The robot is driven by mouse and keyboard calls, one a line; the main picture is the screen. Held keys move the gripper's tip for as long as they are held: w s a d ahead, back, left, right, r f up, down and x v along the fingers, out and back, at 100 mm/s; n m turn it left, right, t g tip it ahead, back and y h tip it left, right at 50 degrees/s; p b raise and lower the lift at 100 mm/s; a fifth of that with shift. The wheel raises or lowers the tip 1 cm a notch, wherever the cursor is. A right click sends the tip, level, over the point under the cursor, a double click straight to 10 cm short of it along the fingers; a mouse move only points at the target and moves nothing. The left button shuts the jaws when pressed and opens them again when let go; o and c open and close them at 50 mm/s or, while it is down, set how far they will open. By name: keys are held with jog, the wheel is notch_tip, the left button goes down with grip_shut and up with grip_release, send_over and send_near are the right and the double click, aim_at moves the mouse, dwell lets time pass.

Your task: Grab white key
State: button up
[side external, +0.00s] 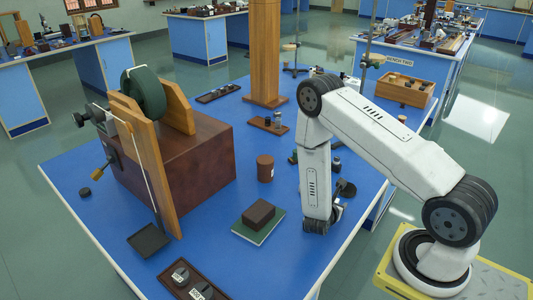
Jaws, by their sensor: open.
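I cannot make out a clear white key in the side external view. A dark tray (190,284) at the near edge of the blue bench holds two dark round pieces, each with a small white label-like mark (198,293); these are too small to identify. My gripper (338,211) is at the low end of my arm, right of the tray and above the right part of the bench. It is open, but its fingers are small, dark and partly hidden by my white arm link. Nothing is visibly held in it.
A brown box (200,165) bears a green wheel (146,90) between wooden uprights. A dark block on a green book (258,218), a brown canister (265,168) and a black dish (149,240) stand nearby. A wooden post (265,55) rises behind.

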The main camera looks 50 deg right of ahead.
aim_at(337, 200)
dwell(0.4)
grip_shut()
jog(key=shift+r, duration=0.2)
jog(key=shift+r, duration=4.8)
